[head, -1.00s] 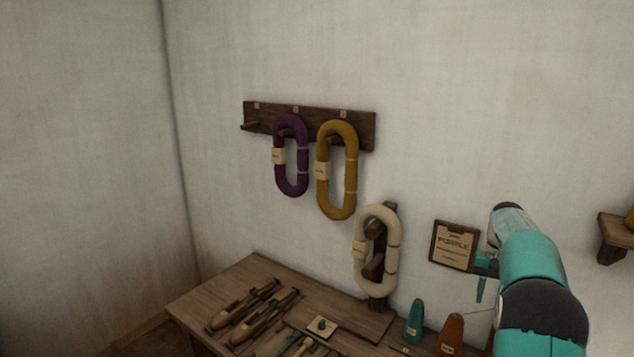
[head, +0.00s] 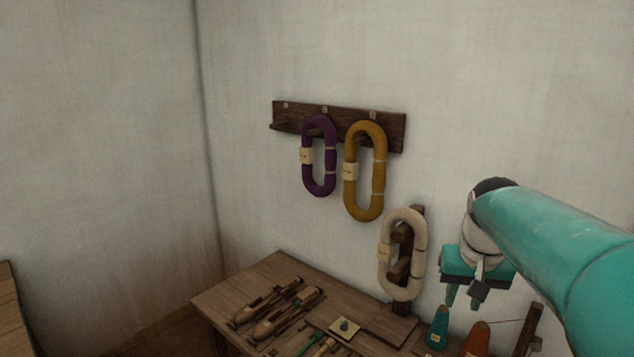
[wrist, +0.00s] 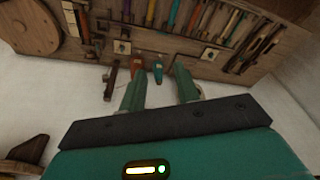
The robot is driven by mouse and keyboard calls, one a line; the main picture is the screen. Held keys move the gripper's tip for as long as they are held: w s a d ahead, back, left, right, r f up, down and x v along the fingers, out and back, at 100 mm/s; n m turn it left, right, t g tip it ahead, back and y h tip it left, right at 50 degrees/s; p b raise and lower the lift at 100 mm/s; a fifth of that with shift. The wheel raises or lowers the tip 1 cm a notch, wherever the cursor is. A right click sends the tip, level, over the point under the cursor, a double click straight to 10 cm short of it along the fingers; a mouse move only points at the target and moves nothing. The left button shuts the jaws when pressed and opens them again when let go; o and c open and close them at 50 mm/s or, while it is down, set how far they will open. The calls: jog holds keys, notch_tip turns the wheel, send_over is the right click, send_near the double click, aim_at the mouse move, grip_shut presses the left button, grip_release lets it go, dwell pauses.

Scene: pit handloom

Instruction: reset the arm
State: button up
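My gripper (head: 464,293) hangs from my teal arm at the right of the head view, with its fingers pointing down. It is in front of the wall, right of the cream yarn hank (head: 402,254). In the wrist view my gripper (wrist: 158,90) shows two teal fingers spread apart with nothing held between them. A teal cone (wrist: 158,68) and an orange cone (wrist: 138,74) show beyond the gap, on the bench. My arm hides part of the wall on the right.
A wooden bench (head: 237,297) holds shuttles (head: 289,312) and small tools. Purple (head: 310,178) and mustard (head: 378,205) hanks hang from a peg rail (head: 285,115). A wooden wheel (wrist: 28,25) shows in the wrist view. The left wall area is clear.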

jog(key=s+a+f+n+t, duration=0.1)
jog(key=s+a+f, duration=0.1)
jog(key=s+a, duration=0.3)
jog(key=s+a+f+n+t, duration=0.1)
jog(key=s+a, duration=0.4)
jog(key=s, duration=0.7)
jog(key=shift+s+a+f+n+t, duration=0.25)
jog(key=shift+f+t, duration=0.35)
jog(key=shift+f, duration=0.55)
